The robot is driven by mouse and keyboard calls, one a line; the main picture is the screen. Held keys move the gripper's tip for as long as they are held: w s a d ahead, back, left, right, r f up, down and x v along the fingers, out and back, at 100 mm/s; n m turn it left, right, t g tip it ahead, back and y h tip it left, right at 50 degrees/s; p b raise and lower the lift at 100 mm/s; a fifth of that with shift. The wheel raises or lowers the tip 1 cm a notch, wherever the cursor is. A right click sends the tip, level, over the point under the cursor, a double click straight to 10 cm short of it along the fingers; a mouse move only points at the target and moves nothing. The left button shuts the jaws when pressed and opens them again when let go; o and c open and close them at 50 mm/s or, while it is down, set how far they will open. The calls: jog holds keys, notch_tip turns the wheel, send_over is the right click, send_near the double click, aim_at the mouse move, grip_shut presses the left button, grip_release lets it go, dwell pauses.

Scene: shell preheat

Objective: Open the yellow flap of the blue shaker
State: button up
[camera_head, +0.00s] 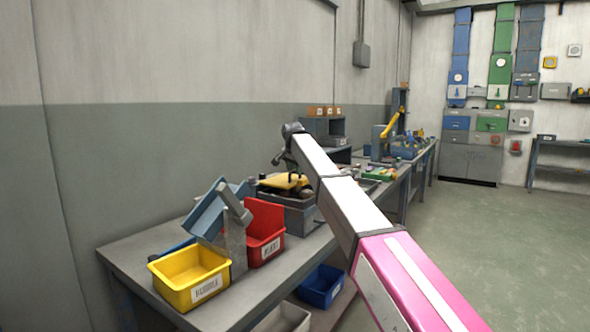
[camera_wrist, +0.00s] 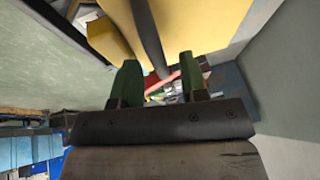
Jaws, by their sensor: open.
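A yellow panel (camera_head: 285,182), which looks like the flap, lies roughly flat on top of a grey-blue box (camera_head: 308,219) on the bench. I cannot tell for sure that this box is the blue shaker. My gripper (camera_head: 288,163) is above the panel, at the far end of my arm. In the wrist view, my gripper (camera_wrist: 160,80) shows two green-padded fingers, apart. A large yellow surface (camera_wrist: 215,28) fills the top of that view. A dark bar (camera_wrist: 148,35) runs across it, ending in view between the fingers. Contact with it cannot be told.
A yellow bin (camera_head: 190,277), a red bin (camera_head: 265,232) and a tilted blue bin (camera_head: 208,211) crowd the bench's near end. A blue machine with a yellow arm (camera_head: 393,124) stands farther along. The floor at right is clear.

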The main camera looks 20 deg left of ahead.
grip_shut()
